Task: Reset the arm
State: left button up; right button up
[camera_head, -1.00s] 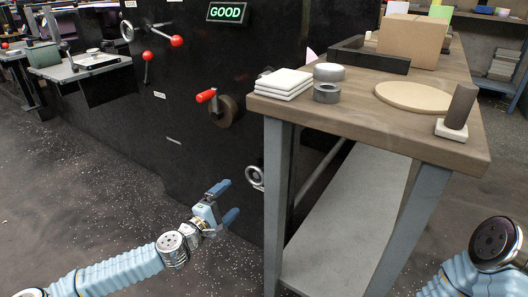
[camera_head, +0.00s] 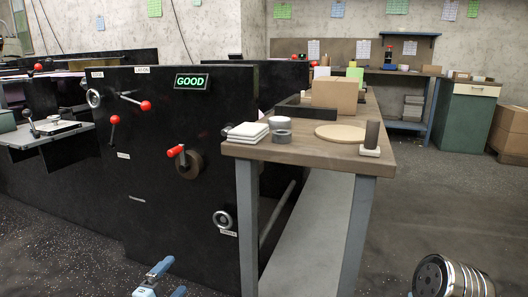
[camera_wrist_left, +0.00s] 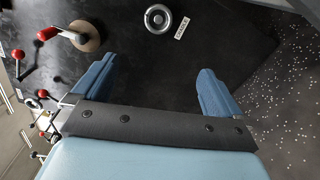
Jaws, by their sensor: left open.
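My left gripper (camera_head: 168,280) shows at the bottom of the head view, low in front of the black machine. Its two blue fingers are apart with nothing between them. In the left wrist view the open fingers (camera_wrist_left: 155,88) point toward the machine's dark face, with a silver handwheel (camera_wrist_left: 158,18) beyond them.
The black machine (camera_head: 160,215) has red-knobbed levers, a handwheel (camera_head: 222,219) and a lit GOOD sign (camera_head: 191,81). A wooden table (camera_head: 300,151) beside it holds white pads (camera_head: 248,131), grey rings, a round board (camera_head: 347,132) and a cardboard box (camera_head: 335,95). Open floor (camera_head: 440,200) lies right.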

pick_arm(q)
jog(key=s+d+f+m+g+h, duration=0.2)
jog(key=s+d+f+m+g, duration=0.3)
jog(key=d+f, duration=0.5)
jog(key=s+d+f+m+g+h, duration=0.2)
jog(key=s+d+f+m+g, duration=0.4)
jog(key=d, duration=0.6)
jog(key=s+f+m+g+y, duration=0.1)
jog(key=s+f+g+y, duration=0.15)
jog(key=s+f, duration=0.6)
jog(key=s+a+f+m+g+y, duration=0.3)
jog(key=s+a+y, duration=0.15)
jog(key=a, duration=0.45)
notch_tip(320, 180, up, 14)
jog(key=s+h+p, duration=0.1)
jog(key=p, duration=1.3)
jog(key=shift+f, duration=0.25)
